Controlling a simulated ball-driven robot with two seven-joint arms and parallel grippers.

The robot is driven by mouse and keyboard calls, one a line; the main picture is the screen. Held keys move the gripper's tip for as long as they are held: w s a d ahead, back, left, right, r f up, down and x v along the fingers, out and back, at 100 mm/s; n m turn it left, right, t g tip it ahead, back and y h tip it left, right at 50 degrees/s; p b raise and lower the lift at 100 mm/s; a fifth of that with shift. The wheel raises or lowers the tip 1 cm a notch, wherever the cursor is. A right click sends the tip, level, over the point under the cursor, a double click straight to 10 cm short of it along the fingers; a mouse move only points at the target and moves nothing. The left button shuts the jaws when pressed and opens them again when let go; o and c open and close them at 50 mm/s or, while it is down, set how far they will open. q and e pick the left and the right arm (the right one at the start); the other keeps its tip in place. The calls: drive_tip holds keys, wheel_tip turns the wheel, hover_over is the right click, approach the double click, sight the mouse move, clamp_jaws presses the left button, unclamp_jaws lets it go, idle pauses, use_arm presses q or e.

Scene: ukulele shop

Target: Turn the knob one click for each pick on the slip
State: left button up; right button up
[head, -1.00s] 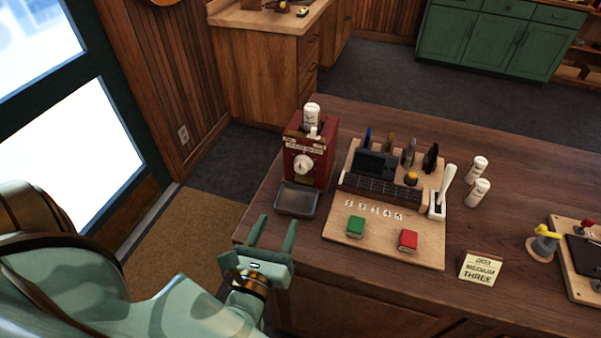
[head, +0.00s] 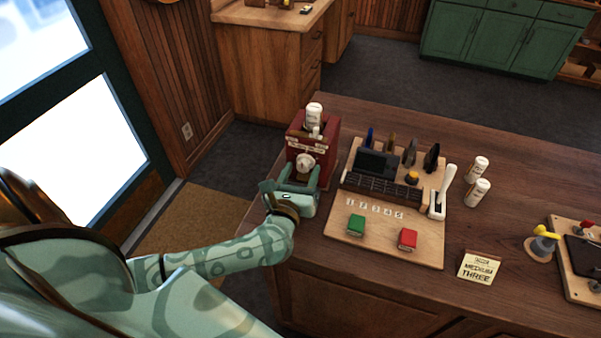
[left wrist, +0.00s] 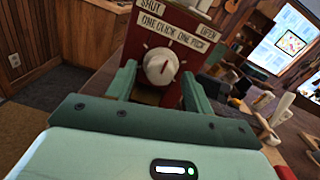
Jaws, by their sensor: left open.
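The white knob (head: 305,163) is on the front of a dark red dispenser box (head: 325,146). In the left wrist view the knob (left wrist: 161,67) carries a red mark, under labels (left wrist: 168,30) reading "SHUT", "ONE CLICK ONE PICK" and "OPEN". My left gripper (head: 299,175) is open in front of the box. In the left wrist view its two fingers stand left and right of the knob; I cannot tell whether they touch it. The slip (head: 479,267) reads "MEDIUM THREE" and stands at the counter's front. The tray under the knob is hidden by my gripper. My right gripper is not in view.
Bare counter lies around the slip.

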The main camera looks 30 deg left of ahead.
use_arm(q)
drive_tip(key=shift+c, duration=0.3)
drive_tip(key=c, duration=0.9)
drive_tip(key=shift+m, duration=0.4)
